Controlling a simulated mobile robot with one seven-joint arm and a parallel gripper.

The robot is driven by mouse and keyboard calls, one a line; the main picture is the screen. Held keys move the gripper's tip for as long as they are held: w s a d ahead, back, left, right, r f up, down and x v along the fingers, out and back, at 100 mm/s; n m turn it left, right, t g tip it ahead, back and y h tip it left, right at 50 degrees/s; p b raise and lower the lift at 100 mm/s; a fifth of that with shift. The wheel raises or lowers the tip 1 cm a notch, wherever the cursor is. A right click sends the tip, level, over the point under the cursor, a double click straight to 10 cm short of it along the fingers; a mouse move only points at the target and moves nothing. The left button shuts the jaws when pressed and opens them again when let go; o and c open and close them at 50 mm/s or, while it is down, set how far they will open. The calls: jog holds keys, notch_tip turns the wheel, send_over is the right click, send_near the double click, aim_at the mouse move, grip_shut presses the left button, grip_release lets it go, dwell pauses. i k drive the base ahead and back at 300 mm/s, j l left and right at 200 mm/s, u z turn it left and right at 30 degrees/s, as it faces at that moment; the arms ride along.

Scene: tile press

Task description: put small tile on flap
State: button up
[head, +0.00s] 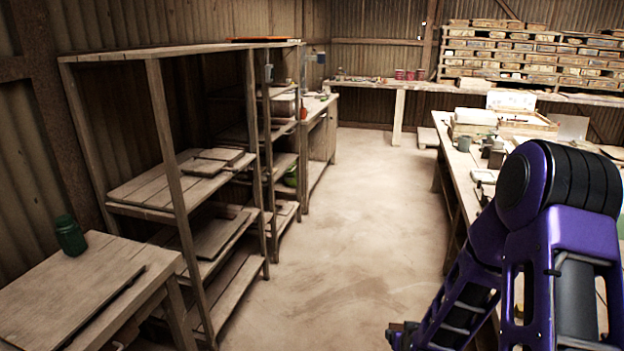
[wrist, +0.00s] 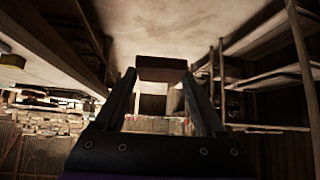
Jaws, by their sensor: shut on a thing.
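My gripper (wrist: 160,80) shows in the wrist view, with its two dark fingers reaching up from the palm. Between the fingertips it is shut on a small dark brown block, which looks like the small tile (wrist: 161,68). Open space surrounds the tile, and it touches nothing but the fingers. In the head view my purple arm fills the lower right, and the fingers and tile are out of sight there. I cannot make out a flap for certain in either view.
A wooden shelf unit (head: 160,85) stands at the left, behind a small table (head: 75,290) with a green jar (head: 70,236). A long cluttered workbench (head: 455,185) runs along the right. The floor (head: 340,220) between them is clear. Stacked pallets (head: 530,55) stand at the back right.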

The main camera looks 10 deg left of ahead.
aim_at(205, 164)
jog(key=i+j+u, duration=0.2)
jog(key=i, duration=0.2)
jog(key=i+j+u, duration=0.2)
jog(key=i, duration=0.15)
jog(key=i+l+u, duration=0.2)
jog(key=i, duration=0.35)
jog(key=i+l+u, duration=0.25)
jog(key=i, duration=0.25)
jog(key=i+l+u, duration=0.2)
jog(key=i+l, duration=0.2)
jog(key=i+j, duration=0.05)
jog(key=i, duration=0.05)
